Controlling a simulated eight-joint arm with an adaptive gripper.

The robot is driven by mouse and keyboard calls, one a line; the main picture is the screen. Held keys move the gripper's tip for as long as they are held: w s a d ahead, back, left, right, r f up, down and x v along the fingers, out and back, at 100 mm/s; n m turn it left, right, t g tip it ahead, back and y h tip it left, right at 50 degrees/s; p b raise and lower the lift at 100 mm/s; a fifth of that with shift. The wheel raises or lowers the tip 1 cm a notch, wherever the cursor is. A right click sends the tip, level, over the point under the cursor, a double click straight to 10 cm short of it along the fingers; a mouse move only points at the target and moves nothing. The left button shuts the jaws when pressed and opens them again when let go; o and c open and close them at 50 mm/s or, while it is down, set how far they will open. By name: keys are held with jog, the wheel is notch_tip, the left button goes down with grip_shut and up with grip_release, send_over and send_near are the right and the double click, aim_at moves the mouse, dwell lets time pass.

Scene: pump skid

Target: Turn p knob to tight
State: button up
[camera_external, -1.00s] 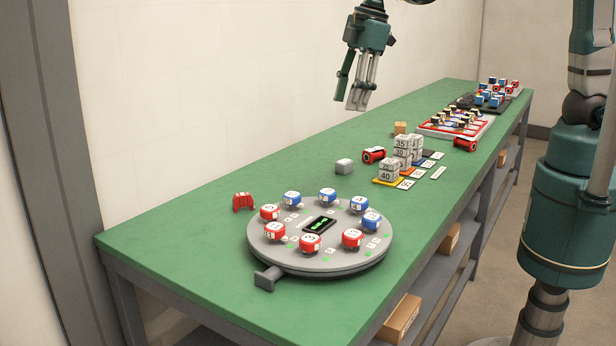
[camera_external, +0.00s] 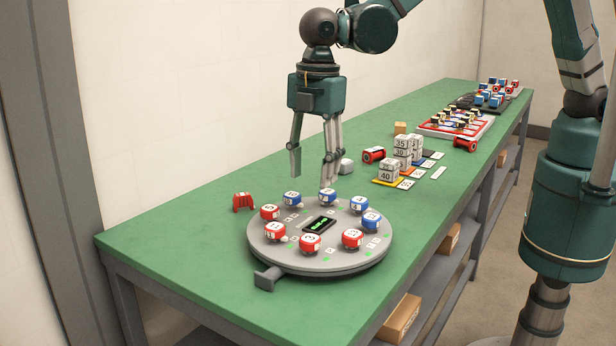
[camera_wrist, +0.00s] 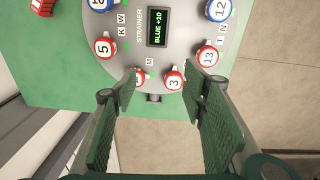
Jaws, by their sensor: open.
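A round grey turntable panel (camera_external: 290,262) carries a ring of red and blue numbered knobs around a small display (camera_external: 319,224). In the wrist view the display (camera_wrist: 158,27) reads "BLUE +10" beside the word STRAINER. Red knobs 5 (camera_wrist: 105,47), 3 (camera_wrist: 174,82) and 13 (camera_wrist: 208,57) and blue knob 12 (camera_wrist: 218,9) show there; another red knob (camera_wrist: 139,74) is partly hidden by a finger. Letters K, W, M, T and N are legible; I cannot make out a P. My gripper (camera_external: 312,168) is open and empty, pointing down above the panel's far side.
A red part (camera_external: 243,201) lies left of the panel, and a grey block (camera_external: 344,166) behind it. Stacked numbered grey blocks (camera_external: 389,169) and red cylinders (camera_external: 373,155) stand farther back. A grey tab (camera_external: 267,279) sticks out at the panel's front. The green table (camera_external: 190,235) is clear on the left.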

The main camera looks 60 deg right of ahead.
jog(key=n, duration=0.2)
send_over(310, 238)
notch_tip(310, 238, down, 4)
jog(key=shift+f, duration=0.1)
jog(key=shift+f, duration=0.1)
jog(key=shift+f, duration=3.8)
jog(key=c, duration=0.9)
